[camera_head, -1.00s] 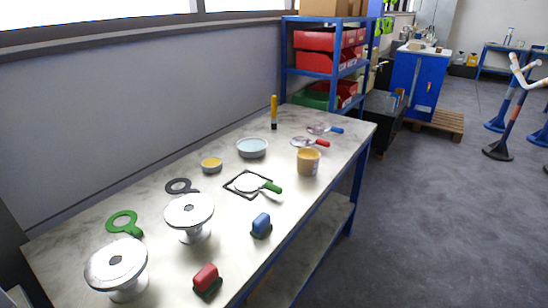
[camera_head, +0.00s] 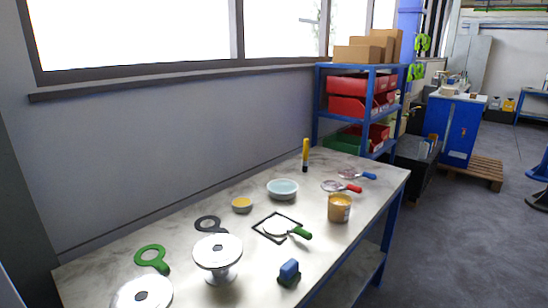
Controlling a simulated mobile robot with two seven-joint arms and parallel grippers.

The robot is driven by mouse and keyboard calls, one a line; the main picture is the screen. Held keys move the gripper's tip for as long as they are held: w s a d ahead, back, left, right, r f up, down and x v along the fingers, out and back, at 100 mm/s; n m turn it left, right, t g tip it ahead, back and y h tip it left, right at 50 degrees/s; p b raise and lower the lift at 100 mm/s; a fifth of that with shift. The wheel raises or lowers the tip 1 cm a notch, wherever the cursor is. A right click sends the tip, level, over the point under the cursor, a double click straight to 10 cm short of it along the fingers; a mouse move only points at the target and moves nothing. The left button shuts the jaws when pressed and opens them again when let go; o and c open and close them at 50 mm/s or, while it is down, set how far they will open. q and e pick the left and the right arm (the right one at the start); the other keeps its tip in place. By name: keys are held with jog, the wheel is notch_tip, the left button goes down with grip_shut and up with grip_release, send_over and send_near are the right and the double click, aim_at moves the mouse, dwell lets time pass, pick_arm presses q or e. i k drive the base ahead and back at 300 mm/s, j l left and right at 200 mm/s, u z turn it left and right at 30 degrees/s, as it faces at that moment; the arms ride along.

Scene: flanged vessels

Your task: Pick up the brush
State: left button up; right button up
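An upright stick with a yellow handle and a dark lower end, which looks like the brush (camera_head: 305,155), stands at the far back of the marble-topped table (camera_head: 352,168), close to the wall. It appears to stand on its dark end and nothing touches it. Neither of my grippers is in view.
On the table are flanged vessels (camera_head: 218,251), a green ring tool (camera_head: 151,258), a dark ring (camera_head: 208,224), a yellow-filled dish (camera_head: 242,205), a pale blue bowl (camera_head: 282,189), an orange-brown pot (camera_head: 339,208), a green-handled tool (camera_head: 300,233), a blue-topped block (camera_head: 289,270) and a red-handled tool (camera_head: 353,188). A blue shelf (camera_head: 318,105) stands behind.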

aim_at(306, 142)
jog(key=l+u, duration=0.15)
jog(key=u, duration=0.25)
jog(key=i+l+u, duration=0.1)
jog(key=u, duration=0.3)
jog(key=l+u, duration=0.2)
jog(key=u, duration=0.2)
jog(key=l+u, duration=0.3)
jog(key=k+l+u, duration=0.15)
jog(key=l+u, duration=0.2)
jog(key=k+l+u, duration=0.15)
jog(key=l, duration=0.2)
jog(key=l+u, duration=0.1)
jog(key=l, duration=0.2)
jog(key=k+l+u, duration=0.15)
jog(key=l, duration=0.15)
jog(key=k+l+u, duration=0.1)
jog(key=l, duration=0.3)
jog(key=k+l+u, duration=0.15)
jog(key=k+l, duration=0.4)
jog(key=l, duration=0.15)
jog(key=k+l, duration=0.2)
jog(key=l, duration=0.2)
jog(key=k+l, duration=0.25)
jog(key=l, duration=0.2)
jog(key=k+l, duration=0.25)
jog(key=l, duration=0.15)
jog(key=k+l, duration=0.2)
jog(key=l, duration=0.2)
jog(key=u, duration=0.05)
